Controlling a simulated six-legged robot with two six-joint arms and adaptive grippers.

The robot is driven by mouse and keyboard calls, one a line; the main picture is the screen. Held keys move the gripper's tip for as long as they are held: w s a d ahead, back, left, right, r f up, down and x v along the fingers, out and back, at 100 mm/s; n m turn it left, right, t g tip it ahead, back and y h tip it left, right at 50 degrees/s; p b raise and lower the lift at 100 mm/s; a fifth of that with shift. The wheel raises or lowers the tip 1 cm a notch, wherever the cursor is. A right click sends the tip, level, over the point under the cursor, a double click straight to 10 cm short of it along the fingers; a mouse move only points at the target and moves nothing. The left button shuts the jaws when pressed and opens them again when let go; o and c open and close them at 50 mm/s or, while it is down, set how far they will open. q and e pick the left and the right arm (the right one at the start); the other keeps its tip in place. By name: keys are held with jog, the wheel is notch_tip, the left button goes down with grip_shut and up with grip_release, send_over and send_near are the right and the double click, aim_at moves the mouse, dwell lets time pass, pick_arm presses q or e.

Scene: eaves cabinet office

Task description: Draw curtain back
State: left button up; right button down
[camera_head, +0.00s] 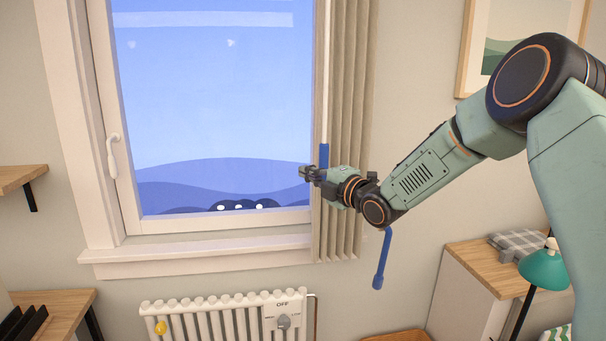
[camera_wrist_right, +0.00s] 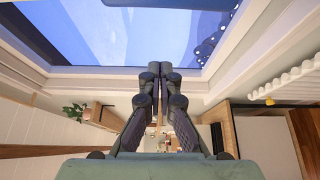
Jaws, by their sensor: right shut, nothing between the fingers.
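The beige curtain (camera_head: 350,120) hangs in narrow folds at the right side of the window (camera_head: 215,100), and most of the glass is uncovered. A pale rod with a blue grip (camera_head: 324,154) hangs along the curtain's left edge. My right gripper (camera_head: 305,172) is in front of the curtain's left edge, close to the lower end of that grip; I cannot tell whether they touch. In the wrist view the right gripper's fingers (camera_wrist_right: 160,72) are together with nothing between them. My left gripper is not in view.
A blue bar (camera_head: 382,262) shows below my right wrist, its upper part hidden. A white radiator (camera_head: 215,322) stands under the window sill (camera_head: 200,257). A cabinet (camera_head: 475,285) with a green lamp (camera_head: 543,267) is at right. A framed picture (camera_head: 473,50) hangs above.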

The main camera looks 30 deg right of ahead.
jog(key=shift+s+d, duration=1.85)
jog(key=shift+s, duration=1.55)
jog(key=s+a+f+m+g+h+b, duration=0.1)
jog(key=s+a+f+m+g+b, duration=0.2)
jog(key=f+m, duration=0.45)
jog(key=s+a+f+m+g, duration=0.25)
jog(key=s+f+m, duration=0.2)
jog(key=f, duration=0.65)
jog(key=s+a+f+m+g+h+b, duration=0.15)
jog(key=s+a+f+m, duration=0.25)
jog(key=f+m, duration=0.4)
pick_arm(q)
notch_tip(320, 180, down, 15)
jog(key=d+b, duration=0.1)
jog(key=b, duration=0.9)
jog(key=shift+b, duration=0.3)
pick_arm(e)
jog(key=s+a+f+g, duration=0.1)
jog(key=s+f+g, duration=0.2)
jog(key=s+f, duration=0.7)
jog(key=s+a+f+g+h, duration=0.1)
jog(key=s+f+g, duration=0.3)
jog(key=s+f, duration=0.6)
jog(key=s+a+f+m+g, duration=0.1)
jog(key=s+a+f+g, duration=0.1)
jog(key=s+f, duration=0.8)
jog(key=s+g, duration=0.1)
jog(key=s, duration=0.2)
jog(key=shift+a+g, duration=0.3)
jog(key=shift+a, duration=0.05)
